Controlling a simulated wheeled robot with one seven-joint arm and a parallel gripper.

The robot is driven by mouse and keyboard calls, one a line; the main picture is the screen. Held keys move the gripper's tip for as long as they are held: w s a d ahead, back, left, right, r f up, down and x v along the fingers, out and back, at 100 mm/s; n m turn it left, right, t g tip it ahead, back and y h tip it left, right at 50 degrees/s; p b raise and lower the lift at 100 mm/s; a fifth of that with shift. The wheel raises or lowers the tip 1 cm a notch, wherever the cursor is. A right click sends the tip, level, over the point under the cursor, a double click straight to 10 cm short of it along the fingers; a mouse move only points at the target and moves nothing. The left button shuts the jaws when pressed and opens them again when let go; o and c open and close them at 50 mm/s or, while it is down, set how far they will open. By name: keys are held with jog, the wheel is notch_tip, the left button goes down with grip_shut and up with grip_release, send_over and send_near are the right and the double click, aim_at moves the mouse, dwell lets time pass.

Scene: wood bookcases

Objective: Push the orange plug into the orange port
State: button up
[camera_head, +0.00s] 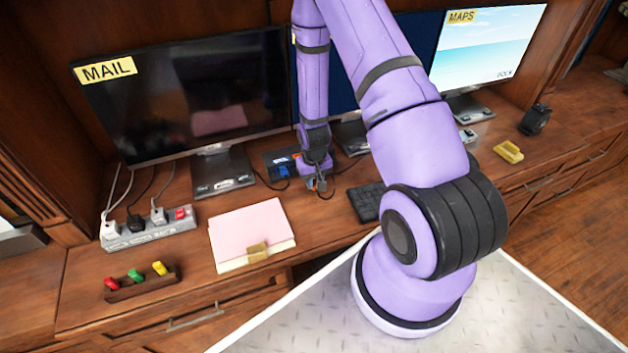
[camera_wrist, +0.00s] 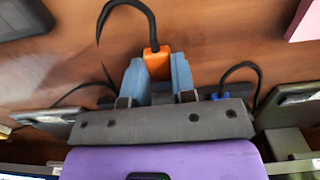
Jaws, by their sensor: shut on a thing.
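My gripper (camera_wrist: 158,60) is shut on the orange plug (camera_wrist: 157,69), with one blue-grey finger on each side of it in the wrist view. A black cable leaves the plug and loops up to the left. In the head view my gripper (camera_head: 317,184) is low over the desk, just right of a small dark box (camera_head: 272,160) with a blue plug (camera_head: 284,171) at its front. The blue plug also shows in the wrist view (camera_wrist: 220,97), right of my fingers.
A MAIL monitor (camera_head: 190,95) stands behind on the left and a MAPS monitor (camera_head: 490,50) on the right. A pink folder (camera_head: 248,231), a power strip (camera_head: 150,232) and a keyboard (camera_head: 367,202) lie nearby. Black cables cross the desk around my gripper.

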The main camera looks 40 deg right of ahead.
jog(key=shift+w+d, duration=0.25)
jog(key=shift+w, duration=0.65)
jog(key=shift+w+d, duration=0.3)
jog(key=shift+w, duration=0.65)
jog(key=shift+w+d, duration=0.25)
jog(key=shift+w, duration=0.65)
jog(key=shift+w+d, duration=0.2)
jog(key=shift+w, duration=0.45)
jog(key=shift+w+d, duration=0.15)
jog(key=shift+w, duration=0.45)
jog(key=o, duration=1)
jog(key=shift+r, duration=0.1)
notch_tip(320, 180, up, 11)
jog(key=shift+f, duration=0.2)
